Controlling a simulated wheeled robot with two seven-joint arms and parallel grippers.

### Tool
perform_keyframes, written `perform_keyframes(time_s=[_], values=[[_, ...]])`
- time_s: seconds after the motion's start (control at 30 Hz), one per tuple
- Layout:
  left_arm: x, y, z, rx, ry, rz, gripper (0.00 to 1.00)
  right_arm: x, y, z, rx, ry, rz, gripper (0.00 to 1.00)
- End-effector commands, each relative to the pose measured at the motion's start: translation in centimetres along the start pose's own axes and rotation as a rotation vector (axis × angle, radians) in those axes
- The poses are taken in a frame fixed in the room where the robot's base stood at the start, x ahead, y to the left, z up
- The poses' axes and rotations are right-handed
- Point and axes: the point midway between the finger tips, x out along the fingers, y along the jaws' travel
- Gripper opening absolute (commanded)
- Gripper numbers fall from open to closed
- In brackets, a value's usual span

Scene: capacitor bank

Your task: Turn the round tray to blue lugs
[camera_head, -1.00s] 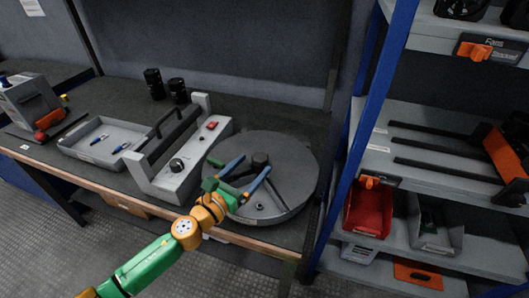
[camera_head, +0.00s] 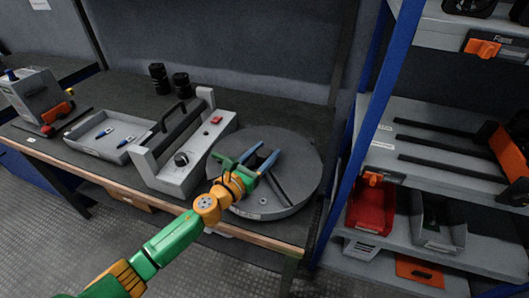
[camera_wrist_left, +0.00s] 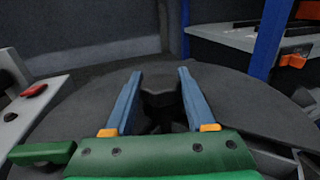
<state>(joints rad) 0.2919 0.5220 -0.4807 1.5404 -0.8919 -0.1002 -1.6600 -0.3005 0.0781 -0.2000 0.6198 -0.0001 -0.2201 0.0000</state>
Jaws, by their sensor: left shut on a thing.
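The round tray (camera_head: 305,165) is a wide dark-grey disc on the workbench, with a raised hub (camera_wrist_left: 160,92) at its middle. My left gripper (camera_head: 267,149) reaches over the near side of the tray, its two blue fingers around the hub. The wrist view shows the fingers on either side of it, shut on the hub. A dark ridge (camera_head: 279,188) runs outward from near the hub. A small pale item (camera_head: 263,201) shows near the tray's front edge, too small to identify. No blue lugs can be made out on the tray. My right gripper is not in view.
A grey fixture with a handle and red button (camera_head: 180,160) stands close left of the tray. A grey bin (camera_head: 88,145) with small blue items lies farther left. A blue shelf post (camera_head: 375,130) and a red bin (camera_head: 370,210) are at the right.

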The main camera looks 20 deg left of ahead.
Motion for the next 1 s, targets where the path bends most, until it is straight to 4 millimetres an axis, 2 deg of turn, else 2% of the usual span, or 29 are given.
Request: perform_keyframes(time_s=[0.47, 1.0], values=[[0.0, 0.0, 0.0, 0.000, 0.001, 0.045, 0.00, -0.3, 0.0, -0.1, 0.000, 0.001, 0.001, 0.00], [0.0, 0.0, 0.0, -0.002, 0.001, 0.296, 0.00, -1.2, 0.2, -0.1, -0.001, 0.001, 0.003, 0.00]])
